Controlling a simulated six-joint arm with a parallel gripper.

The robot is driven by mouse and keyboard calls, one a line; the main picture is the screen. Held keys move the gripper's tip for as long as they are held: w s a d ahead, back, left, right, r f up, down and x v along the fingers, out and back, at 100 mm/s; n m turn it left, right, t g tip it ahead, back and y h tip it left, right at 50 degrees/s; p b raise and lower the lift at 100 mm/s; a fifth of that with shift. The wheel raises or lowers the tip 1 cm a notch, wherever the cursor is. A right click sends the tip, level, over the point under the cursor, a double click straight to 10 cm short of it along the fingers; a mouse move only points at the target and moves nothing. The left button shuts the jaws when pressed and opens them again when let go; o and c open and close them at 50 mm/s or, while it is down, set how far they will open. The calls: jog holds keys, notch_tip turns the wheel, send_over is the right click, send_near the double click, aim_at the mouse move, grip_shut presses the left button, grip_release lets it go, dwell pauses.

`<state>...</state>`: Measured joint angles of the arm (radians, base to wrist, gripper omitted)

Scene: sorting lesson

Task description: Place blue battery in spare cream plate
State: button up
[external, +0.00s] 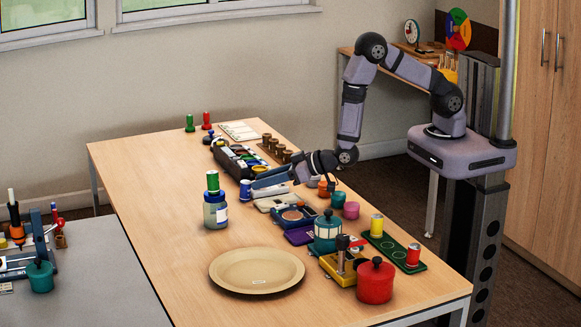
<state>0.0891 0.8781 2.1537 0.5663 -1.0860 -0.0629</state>
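The blue battery (245,190) stands upright on the table, left of the middle row of items.
A teal lantern-like pot (327,232), a yellow device (341,268) and a red pot (375,282) stand right of the plate. The table's left side is clear.

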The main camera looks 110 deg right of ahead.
aim_at(245, 187)
jog(key=shift+f+p+x, duration=0.2)
jog(key=shift+p+x, duration=0.55)
jog(key=shift+x, duration=2.55)
jog(key=shift+a, duration=0.1)
grip_shut()
